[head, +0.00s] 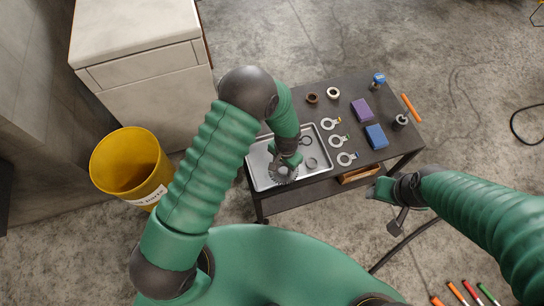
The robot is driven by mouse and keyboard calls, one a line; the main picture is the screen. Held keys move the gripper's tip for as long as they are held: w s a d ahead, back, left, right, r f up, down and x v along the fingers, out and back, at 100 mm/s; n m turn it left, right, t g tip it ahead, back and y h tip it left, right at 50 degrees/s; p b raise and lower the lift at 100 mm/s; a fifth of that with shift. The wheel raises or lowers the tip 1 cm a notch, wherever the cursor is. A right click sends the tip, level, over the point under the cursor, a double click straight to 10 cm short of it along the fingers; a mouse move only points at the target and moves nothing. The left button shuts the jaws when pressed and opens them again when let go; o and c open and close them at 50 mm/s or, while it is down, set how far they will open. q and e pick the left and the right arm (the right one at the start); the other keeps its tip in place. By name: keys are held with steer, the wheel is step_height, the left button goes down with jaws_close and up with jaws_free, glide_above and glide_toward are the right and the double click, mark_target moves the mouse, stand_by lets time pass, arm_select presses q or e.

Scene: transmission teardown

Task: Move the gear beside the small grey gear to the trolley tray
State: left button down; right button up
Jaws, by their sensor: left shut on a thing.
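A dark toothed gear (283,176) is in my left gripper (286,164), which is shut on it over the lower left part of the metal tray (258,181) on the dark trolley. The gripper hides part of the gear, and I cannot tell whether the gear touches the tray floor. A small grey ring-like part (312,163) lies in the tray to the right of the gear, and a dark ring (305,141) lies above it. I cannot make out teeth on either. My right gripper (382,192) is off the trolley's lower right side, with nothing visible in it; its jaw opening is unclear.
A yellow bin (112,180) stands on the floor at left.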

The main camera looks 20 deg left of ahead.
arm_select(q)
steer(key=w+a, duration=0.1)
steer(key=a, duration=0.1)
steer(key=w+a, duration=0.1)
steer(key=a, duration=0.1)
steer(key=w+a, duration=0.1)
steer(key=a, duration=0.1)
steer(key=shift+w+a+f, duration=0.15)
steer(key=shift+w+f, duration=0.1)
steer(key=shift+w, duration=0.1)
steer(key=shift+a+f, duration=0.15)
steer(key=shift+f, duration=0.2)
step_height(320, 180, down, 3)
steer(key=shift+r, duration=0.1)
steer(key=c, duration=1.2)
jaws_free()
steer(key=shift+b, duration=0.35)
steer(key=o, duration=0.5)
